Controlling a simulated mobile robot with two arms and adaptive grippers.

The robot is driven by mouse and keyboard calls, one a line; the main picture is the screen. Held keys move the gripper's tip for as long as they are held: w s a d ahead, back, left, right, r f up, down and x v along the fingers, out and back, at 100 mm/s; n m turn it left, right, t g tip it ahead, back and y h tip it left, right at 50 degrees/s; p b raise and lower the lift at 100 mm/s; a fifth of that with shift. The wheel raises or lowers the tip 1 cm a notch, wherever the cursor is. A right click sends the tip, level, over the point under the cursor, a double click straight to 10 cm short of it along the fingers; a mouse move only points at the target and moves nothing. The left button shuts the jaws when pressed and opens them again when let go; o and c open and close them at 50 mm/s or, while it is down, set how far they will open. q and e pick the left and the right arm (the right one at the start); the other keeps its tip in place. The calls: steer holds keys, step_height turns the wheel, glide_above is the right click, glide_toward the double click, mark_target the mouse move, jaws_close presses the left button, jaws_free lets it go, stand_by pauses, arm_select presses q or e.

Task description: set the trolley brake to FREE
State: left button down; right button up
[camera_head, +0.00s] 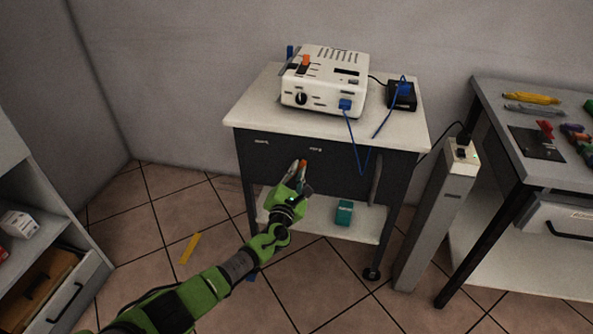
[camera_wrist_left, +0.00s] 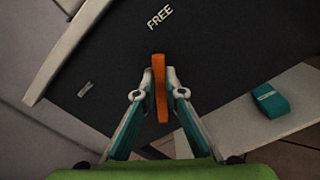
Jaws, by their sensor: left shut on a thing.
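The trolley (camera_head: 410,130) stands against the wall with a pale top and a dark front panel. The panel carries a FREE label (camera_head: 315,149) on the right and a second small label (camera_head: 261,142) on the left, too small to read. The orange brake lever (camera_head: 303,163) shows just below the FREE label. My left gripper (camera_head: 298,170) is shut on the lever. In the left wrist view the fingers (camera_wrist_left: 158,94) sit on both sides of the orange lever (camera_wrist_left: 158,70), whose upper end lies close under the word FREE (camera_wrist_left: 160,15). The fingers partly hide the lever.
A white device (camera_head: 325,80) with a blue cable and a black box (camera_head: 402,96) stand on the trolley top. A teal box (camera_head: 344,213) lies on the lower shelf. A grey post (camera_head: 437,215) and a workbench (camera_head: 490,120) stand to the right, a shelf unit at left.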

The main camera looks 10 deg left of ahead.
arm_select(q)
steer(key=shift+f, duration=0.1)
steer(key=c, duration=2.1)
jaws_free()
steer(key=s, duration=1.2)
steer(key=shift+a, duration=0.2)
